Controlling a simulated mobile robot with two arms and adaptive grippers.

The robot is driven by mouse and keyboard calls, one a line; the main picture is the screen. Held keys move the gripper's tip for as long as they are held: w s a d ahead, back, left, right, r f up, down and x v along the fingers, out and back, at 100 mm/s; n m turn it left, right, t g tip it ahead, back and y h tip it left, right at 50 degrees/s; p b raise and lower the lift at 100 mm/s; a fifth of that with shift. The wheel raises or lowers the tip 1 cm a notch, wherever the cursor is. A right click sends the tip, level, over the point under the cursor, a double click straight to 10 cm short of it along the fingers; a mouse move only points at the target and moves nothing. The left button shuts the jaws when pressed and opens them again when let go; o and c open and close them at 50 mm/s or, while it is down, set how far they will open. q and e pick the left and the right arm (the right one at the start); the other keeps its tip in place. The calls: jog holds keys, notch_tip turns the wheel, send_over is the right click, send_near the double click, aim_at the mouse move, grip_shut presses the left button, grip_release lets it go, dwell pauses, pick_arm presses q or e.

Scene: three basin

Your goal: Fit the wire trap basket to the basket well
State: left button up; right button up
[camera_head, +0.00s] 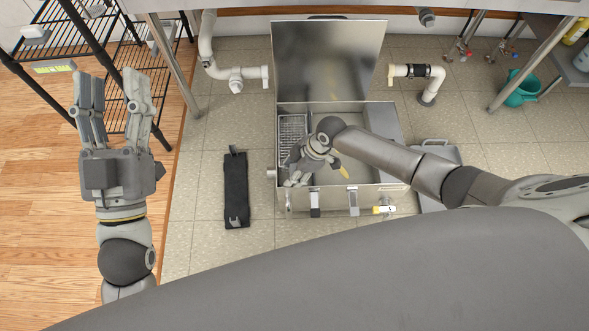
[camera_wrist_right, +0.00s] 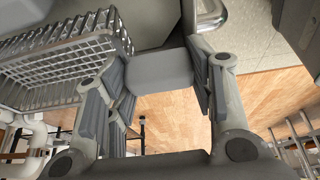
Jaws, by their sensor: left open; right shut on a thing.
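The wire trap basket (camera_head: 292,130) is a silver mesh basket at the left side inside the open metal trap box (camera_head: 375,188). Its mesh (camera_wrist_right: 62,62) also shows at the upper left in the right wrist view. My right gripper (camera_head: 296,181) is at the box's near left part, shut on a plain grey piece (camera_wrist_right: 160,72) beside the mesh. This piece appears to belong to the basket, but the join is hidden. The basket well is not clearly visible; my right arm and hand cover part of the box interior. My left gripper (camera_head: 113,82) is open and empty, far left of the box.
The box's lid (camera_head: 328,58) stands upright behind it. A black bar (camera_head: 236,190) lies on the tiles left of the box. White pipes (camera_head: 215,60) and a sink leg (camera_head: 172,65) stand behind, with a wire rack (camera_head: 120,95) at left. A teal bucket (camera_head: 522,92) is at right.

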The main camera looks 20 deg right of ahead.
pick_arm(q)
jog(key=shift+f, duration=0.1)
pick_arm(e)
jog(key=shift+s+f, duration=0.1)
jog(key=shift+f, duration=0.05)
dwell(0.3)
pick_arm(q)
jog(key=shift+w+f+g, duration=0.25)
jog(key=shift+f+g, duration=0.15)
jog(key=shift+f, duration=0.1)
pick_arm(e)
jog(key=shift+f, duration=0.1)
jog(key=shift+p, duration=0.3)
jog(key=shift+r+p, duration=0.5)
jog(key=shift+r, duration=0.2)
pick_arm(q)
jog(key=f+g, duration=0.1)
jog(key=w+f+g+y, duration=0.1)
jog(key=f, duration=0.1)
jog(key=f+g, duration=0.1)
jog(key=f, duration=0.1)
jog(key=shift+w+a, duration=0.15)
jog(key=shift+w, duration=0.2)
jog(key=shift+f, duration=0.15)
